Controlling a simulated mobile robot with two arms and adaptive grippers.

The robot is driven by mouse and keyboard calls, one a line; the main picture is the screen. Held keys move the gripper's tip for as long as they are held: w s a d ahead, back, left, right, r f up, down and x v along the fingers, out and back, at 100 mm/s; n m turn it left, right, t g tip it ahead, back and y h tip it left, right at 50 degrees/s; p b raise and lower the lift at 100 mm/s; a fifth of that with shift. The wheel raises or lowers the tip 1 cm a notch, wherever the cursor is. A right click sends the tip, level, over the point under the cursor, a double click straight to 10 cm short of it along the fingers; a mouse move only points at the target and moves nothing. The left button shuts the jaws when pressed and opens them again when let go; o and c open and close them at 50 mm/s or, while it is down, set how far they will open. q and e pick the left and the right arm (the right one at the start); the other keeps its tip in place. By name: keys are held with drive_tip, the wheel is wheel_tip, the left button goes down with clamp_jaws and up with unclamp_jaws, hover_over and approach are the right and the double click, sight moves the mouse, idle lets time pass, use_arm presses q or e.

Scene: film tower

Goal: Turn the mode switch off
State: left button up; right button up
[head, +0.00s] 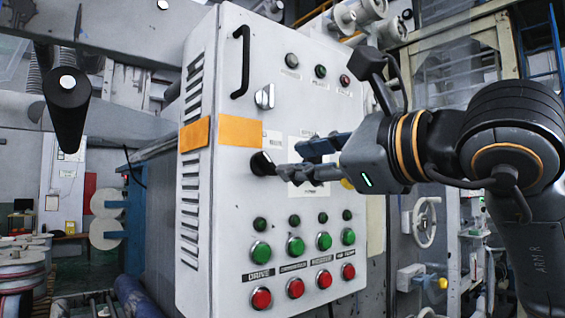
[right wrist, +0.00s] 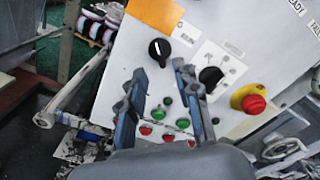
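A grey control cabinet (head: 230,218) stands in front of me. A black rotary knob (head: 262,163) sits on its front and also shows in the right wrist view (right wrist: 160,50), with a pale mark on it. A second black rotary switch (right wrist: 210,77) sits on a white plate right of it; in the head view my gripper hides that switch. I cannot tell for sure which one is the mode switch. My right gripper (head: 300,161) is open and empty in front of the panel.
A red emergency button (right wrist: 253,104) on a yellow base sits right of the switches. Green buttons (head: 260,251) and red buttons (head: 261,298) line the lower panel. A black handle (head: 241,62) and a silver latch (head: 265,97) stick out above.

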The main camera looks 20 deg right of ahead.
drive_tip(key=v, duration=0.6)
